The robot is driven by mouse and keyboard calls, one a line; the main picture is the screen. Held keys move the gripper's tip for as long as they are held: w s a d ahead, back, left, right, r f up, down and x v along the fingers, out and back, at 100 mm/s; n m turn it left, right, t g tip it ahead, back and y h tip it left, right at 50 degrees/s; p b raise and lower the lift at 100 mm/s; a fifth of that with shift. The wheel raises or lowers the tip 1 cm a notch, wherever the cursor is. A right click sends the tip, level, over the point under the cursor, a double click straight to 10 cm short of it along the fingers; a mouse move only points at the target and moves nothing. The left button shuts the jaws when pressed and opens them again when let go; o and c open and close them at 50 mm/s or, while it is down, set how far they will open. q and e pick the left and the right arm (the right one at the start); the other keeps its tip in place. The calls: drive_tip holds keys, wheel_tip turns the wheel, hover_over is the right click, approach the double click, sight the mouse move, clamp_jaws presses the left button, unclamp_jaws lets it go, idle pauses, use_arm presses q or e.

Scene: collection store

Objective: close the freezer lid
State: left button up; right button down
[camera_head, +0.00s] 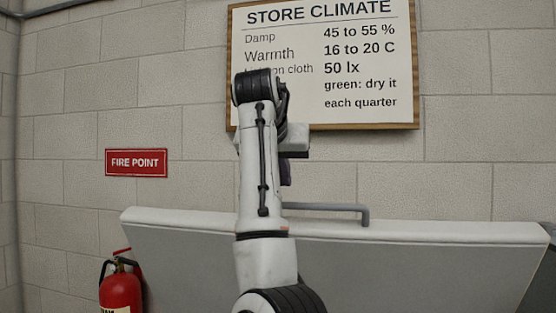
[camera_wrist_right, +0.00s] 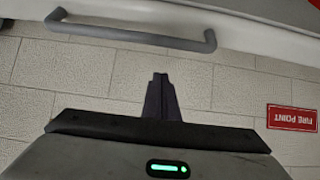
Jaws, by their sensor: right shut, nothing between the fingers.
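The freezer lid (camera_head: 430,268) stands raised in the head view, its broad grey panel facing me below a white edge. Its grey bar handle (camera_head: 325,207) shows at the top edge, partly hidden by my right arm. My right gripper (camera_head: 286,174) is mostly hidden behind its own arm; its dark fingers show just above the lid's edge, near the handle's left end. In the right wrist view the fingers (camera_wrist_right: 160,78) are shut and empty, apart from the handle (camera_wrist_right: 130,36), with wall between them. My left gripper is not in view.
A block wall stands behind the lid, with a framed climate sign (camera_head: 310,115) and a red fire point sign (camera_head: 136,163). A red fire extinguisher (camera_head: 120,288) is at the lower left, beside the lid. The freezer body is out of view.

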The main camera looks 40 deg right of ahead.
drive_tip(key=shift+x, duration=1)
drive_tip(key=shift+s+a+f, duration=0.55)
drive_tip(key=shift+s+a, duration=0.2)
drive_tip(key=shift+a, duration=0.05)
drive_tip(key=shift+s+a+f, duration=0.3)
drive_tip(key=shift+a+f, duration=0.05)
drive_tip(key=shift+a, duration=0.1)
drive_tip(key=shift+s+f, duration=0.1)
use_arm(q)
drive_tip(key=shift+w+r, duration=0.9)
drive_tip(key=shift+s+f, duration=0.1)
